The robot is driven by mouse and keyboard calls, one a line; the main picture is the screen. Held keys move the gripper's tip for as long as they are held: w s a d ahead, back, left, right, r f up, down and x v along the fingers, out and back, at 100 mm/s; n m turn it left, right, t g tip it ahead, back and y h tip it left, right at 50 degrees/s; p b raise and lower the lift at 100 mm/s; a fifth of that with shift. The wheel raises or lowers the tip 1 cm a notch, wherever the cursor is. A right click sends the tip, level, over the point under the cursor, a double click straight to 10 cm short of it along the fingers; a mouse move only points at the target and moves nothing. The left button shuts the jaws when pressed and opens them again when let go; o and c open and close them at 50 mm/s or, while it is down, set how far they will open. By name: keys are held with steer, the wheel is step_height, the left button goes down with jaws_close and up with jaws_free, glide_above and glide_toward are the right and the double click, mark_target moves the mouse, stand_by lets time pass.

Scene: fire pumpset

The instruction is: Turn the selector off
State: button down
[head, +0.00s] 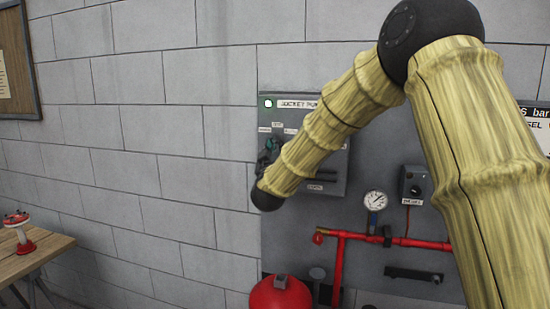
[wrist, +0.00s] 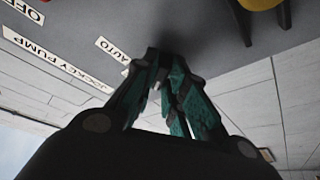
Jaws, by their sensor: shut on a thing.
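The jockey pump panel (head: 335,160) is a grey box on the wall, with a lit green-white lamp (head: 268,103) at its top left. My gripper (head: 271,147) is at the panel's left side, just below the small position labels (head: 278,125). In the wrist view the teal-lined fingers (wrist: 164,70) converge against the panel face (wrist: 185,25), beside the AUTO label (wrist: 112,49). The OFF label (wrist: 28,10) is at the upper left there. The fingers are shut on the selector, which they hide. I cannot tell which way it points.
Below and right of the panel are a pressure gauge (head: 375,201), a small switch box (head: 414,187) and red pipes (head: 340,255). A red tank (head: 281,294) stands at the bottom. A wooden table (head: 35,257) with a red valve (head: 18,230) is at far left.

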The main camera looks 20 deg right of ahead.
steer(key=m+h+b, duration=0.2)
steer(key=m+b, duration=0.2)
steer(key=m+g+h+b, duration=0.1)
steer(key=m+h+b, duration=0.1)
steer(key=m+b, duration=0.2)
steer(key=shift+w+a+f+m+b, duration=0.1)
steer(key=shift+a+f+m+b, duration=0.05)
steer(key=shift+m+b, duration=0.25)
steer(key=shift+m+g, duration=0.3)
steer(key=c, duration=1.5)
jaws_free()
steer(key=shift+o, duration=0.2)
steer(key=v, duration=1.2)
steer(key=shift+w+f, duration=0.1)
steer(key=shift+f, duration=0.1)
